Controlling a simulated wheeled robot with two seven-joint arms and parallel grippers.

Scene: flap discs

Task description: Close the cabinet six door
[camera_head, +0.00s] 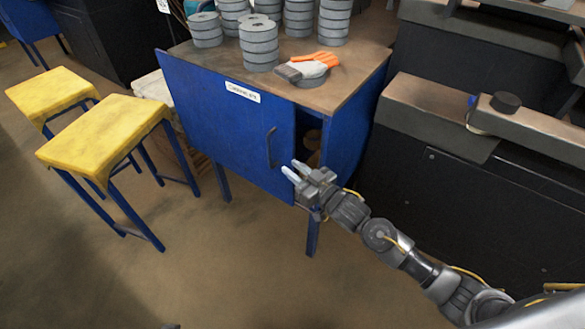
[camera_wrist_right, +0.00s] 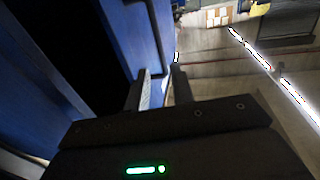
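The cabinet (camera_head: 345,135) is blue with a brown top. Its blue door (camera_head: 215,120) carries a white label and a bar handle (camera_head: 271,147) near its right edge. The door stands ajar, with a dark gap at its right side showing round things inside. My right gripper (camera_head: 291,168) is at the lower right edge of the door, below the handle.
Yellow-topped stools (camera_head: 103,130) stand at the left. A dark machine bench (camera_head: 470,185) stands close at the right. The floor in front is clear.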

